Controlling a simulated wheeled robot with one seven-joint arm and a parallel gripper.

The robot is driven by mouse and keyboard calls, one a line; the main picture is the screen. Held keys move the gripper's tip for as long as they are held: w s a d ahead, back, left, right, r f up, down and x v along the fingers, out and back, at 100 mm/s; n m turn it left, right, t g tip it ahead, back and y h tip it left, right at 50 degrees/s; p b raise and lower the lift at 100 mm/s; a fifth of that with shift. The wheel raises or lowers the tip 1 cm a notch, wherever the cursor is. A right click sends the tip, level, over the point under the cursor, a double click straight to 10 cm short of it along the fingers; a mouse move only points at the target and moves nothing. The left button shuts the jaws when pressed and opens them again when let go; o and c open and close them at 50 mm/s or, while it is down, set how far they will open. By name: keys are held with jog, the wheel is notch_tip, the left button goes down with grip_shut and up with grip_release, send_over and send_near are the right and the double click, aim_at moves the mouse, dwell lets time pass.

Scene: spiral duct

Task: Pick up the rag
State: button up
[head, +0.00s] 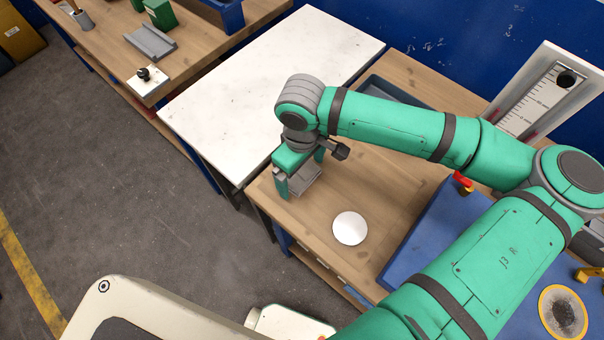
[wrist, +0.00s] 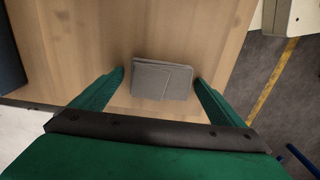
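The rag (head: 303,181) is a grey, flat folded cloth on the wooden bench, near its left edge in the head view. It also shows in the wrist view (wrist: 161,81), lying flat with its folded layers visible. My gripper (head: 300,178) is green and points down over the rag. In the wrist view my gripper (wrist: 159,76) is open, with one fingertip to each side of the rag and a small gap at both sides. Part of the rag is hidden by a finger in the head view. I cannot tell exactly how high the fingertips are.
A white disc (head: 350,228) lies on the wooden bench (head: 385,190) to the right of the rag. A dark tray (head: 399,92) sits behind my arm. A white-topped table (head: 265,75) adjoins at the left.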

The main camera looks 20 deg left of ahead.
jog(key=c, duration=0.9)
